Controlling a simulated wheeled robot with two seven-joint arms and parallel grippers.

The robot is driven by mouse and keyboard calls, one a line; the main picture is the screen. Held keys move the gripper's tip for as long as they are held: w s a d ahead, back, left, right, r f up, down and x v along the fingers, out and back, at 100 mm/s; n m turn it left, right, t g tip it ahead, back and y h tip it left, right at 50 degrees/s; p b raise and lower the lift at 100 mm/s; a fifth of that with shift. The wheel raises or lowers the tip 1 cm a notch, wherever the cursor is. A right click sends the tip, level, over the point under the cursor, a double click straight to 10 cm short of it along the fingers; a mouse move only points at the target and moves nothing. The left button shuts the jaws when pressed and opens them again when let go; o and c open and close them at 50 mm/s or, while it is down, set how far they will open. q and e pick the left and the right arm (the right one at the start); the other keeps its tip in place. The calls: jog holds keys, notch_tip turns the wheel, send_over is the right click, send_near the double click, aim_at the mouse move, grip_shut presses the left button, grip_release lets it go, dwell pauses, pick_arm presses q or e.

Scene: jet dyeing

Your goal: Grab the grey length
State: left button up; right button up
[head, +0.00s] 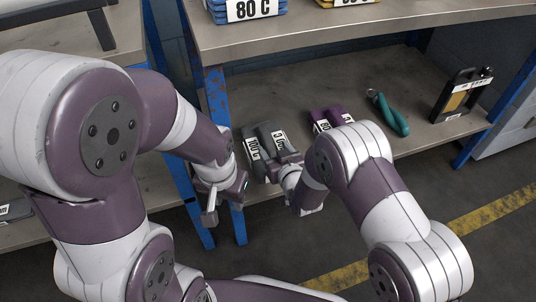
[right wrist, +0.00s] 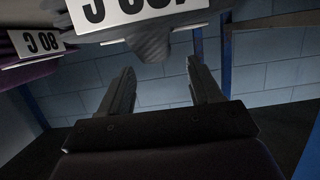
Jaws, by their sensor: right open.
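The grey length (head: 266,134) lies on the lower shelf as dark grey folded cloth with white 100 C labels; it looks like two folds side by side. In the right wrist view the grey cloth (right wrist: 155,46) hangs into the top of the picture, its label upside down, just beyond the fingertips. My right gripper (head: 285,176) is at the near end of the grey cloth; its two fingers show apart and empty in the right wrist view (right wrist: 161,72). My left gripper (head: 212,207) hangs by the blue shelf post, left of the cloth; its jaw gap is unclear.
Purple cloth (head: 326,119) labelled 80 C lies right of the grey one and shows in the right wrist view (right wrist: 38,62). The upper shelf (head: 330,27) overhangs behind; a blue post (head: 217,92) stands left.

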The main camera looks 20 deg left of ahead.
aim_at(269, 140)
jog(key=b+x, duration=0.4)
jog(key=x, duration=0.1)
jog(key=shift+w+f, duration=0.15)
jog(key=shift+f, duration=0.15)
jog(key=shift+r, duration=0.2)
grip_shut()
